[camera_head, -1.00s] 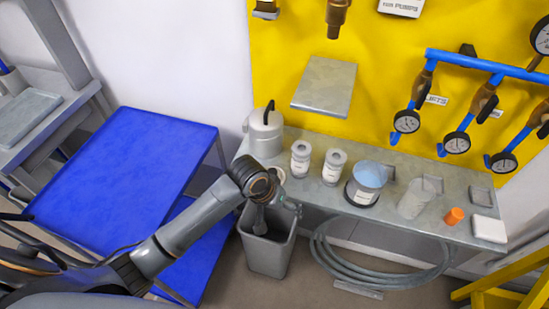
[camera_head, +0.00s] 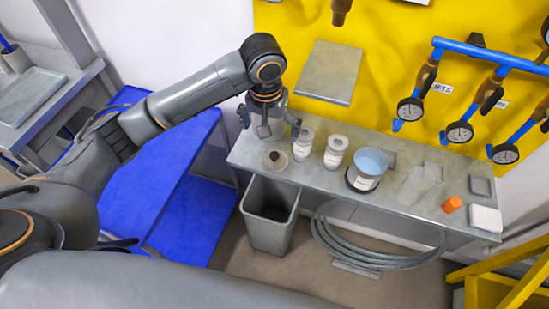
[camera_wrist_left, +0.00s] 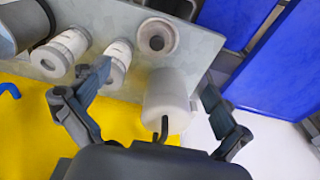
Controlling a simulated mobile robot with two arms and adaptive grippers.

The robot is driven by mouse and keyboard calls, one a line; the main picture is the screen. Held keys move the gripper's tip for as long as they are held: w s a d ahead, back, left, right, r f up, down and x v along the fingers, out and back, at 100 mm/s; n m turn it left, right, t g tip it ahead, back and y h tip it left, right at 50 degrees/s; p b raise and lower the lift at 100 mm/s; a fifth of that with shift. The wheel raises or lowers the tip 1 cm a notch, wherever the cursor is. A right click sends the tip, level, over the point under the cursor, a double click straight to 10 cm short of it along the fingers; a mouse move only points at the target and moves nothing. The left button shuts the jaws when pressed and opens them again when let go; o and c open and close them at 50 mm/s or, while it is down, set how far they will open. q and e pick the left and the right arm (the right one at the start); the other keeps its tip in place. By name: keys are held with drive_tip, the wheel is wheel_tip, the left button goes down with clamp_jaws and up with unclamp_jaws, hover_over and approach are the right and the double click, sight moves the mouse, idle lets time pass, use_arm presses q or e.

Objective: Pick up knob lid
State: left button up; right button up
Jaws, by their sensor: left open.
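The knob lid (camera_head: 275,159) is a pale round disc with a dark knob, lying on the grey bench near its left front part. In the left wrist view the knob lid (camera_wrist_left: 157,37) is near the top, beyond the fingertips. My left gripper (camera_head: 269,125) is open, with its fingers spread, above and behind the lid, apart from it. In the left wrist view, a pale canister (camera_wrist_left: 168,97) with a dark hooked handle shows between the fingers; I cannot tell if they touch it. The gripper mostly hides that canister in the head view. My right gripper is not in view.
Two white jars (camera_head: 303,144) (camera_head: 336,152) stand right of the lid, close to the gripper. A blue-topped tub (camera_head: 367,168) is farther right. A grey bin (camera_head: 268,225) stands below the bench edge. A metal shelf (camera_head: 327,72) juts from the yellow wall.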

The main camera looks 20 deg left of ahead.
use_arm(q)
hover_over(274, 155)
drive_tip(key=f, duration=0.6)
drive_tip(key=shift+s+a+f+p, duration=0.2)
drive_tip(key=shift+a+f+p, duration=0.1)
drive_tip(key=shift+f, duration=0.1)
drive_tip(key=shift+d+f+p, duration=0.15)
drive_tip(key=shift+f+p, duration=0.15)
drive_tip(key=shift+f, duration=0.3)
drive_tip(key=f, duration=0.3)
drive_tip(key=f+p, duration=0.1)
drive_tip(key=shift+w+d+f, duration=0.15)
drive_tip(key=shift+w, duration=0.15)
drive_tip(key=shift+c, duration=0.4)
drive_tip(key=c, duration=1)
drive_tip(key=shift+s, duration=0.15)
drive_tip(key=shift+c, duration=0.3)
